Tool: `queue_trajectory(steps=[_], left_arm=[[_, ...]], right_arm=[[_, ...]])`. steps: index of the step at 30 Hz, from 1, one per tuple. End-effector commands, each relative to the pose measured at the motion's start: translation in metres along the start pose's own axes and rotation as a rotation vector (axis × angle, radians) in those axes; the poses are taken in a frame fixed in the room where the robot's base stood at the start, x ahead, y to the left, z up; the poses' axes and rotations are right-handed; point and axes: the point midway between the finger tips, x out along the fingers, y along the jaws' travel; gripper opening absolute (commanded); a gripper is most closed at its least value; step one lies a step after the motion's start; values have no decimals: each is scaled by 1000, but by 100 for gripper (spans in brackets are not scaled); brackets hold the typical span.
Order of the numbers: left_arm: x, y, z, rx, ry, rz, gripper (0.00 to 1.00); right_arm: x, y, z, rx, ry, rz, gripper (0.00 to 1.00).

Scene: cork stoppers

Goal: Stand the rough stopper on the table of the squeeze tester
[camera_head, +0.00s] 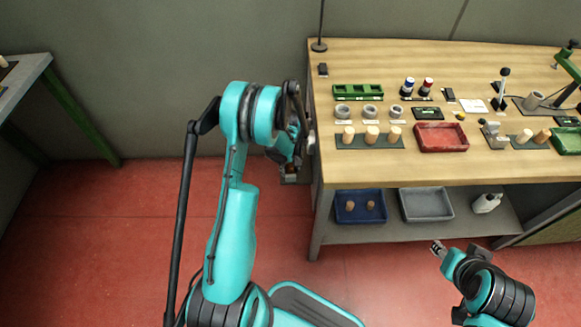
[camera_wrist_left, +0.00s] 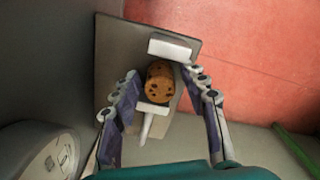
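A brown, dark-speckled rough stopper (camera_wrist_left: 159,82) sits over the grey plate (camera_wrist_left: 112,48) of what looks like the squeeze tester, between a white block (camera_wrist_left: 170,48) and a white jaw with a rod (camera_wrist_left: 152,108). I cannot tell whether it touches either one. My left gripper (camera_wrist_left: 160,73) is open, with one finger on each side of the stopper and gaps between.
The wooden bench (camera_head: 480,60) carries a pale stopper row on a dark mat (camera_head: 368,142), a red tray (camera_head: 441,137), a green rack (camera_head: 357,91) and grey rings. The shelf below holds a blue tray (camera_head: 360,206) with stoppers and a grey tray (camera_head: 426,204). Red floor is clear at left.

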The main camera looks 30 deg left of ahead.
Motion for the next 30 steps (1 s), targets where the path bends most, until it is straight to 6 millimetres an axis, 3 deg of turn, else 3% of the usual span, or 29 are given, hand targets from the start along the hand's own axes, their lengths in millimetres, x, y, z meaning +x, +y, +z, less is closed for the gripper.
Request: queue_trajectory(steps=[11,24,30], left_arm=[[-9,0,0,0,0,0,46],[-100,0,0,0,0,0,46],[-121,0,0,1,0,0,46]], right_arm=[[-2,0,-1,0,0,0,40],[-32,0,-23,0,0,0,40],[-38,0,-27,0,0,0,40]])
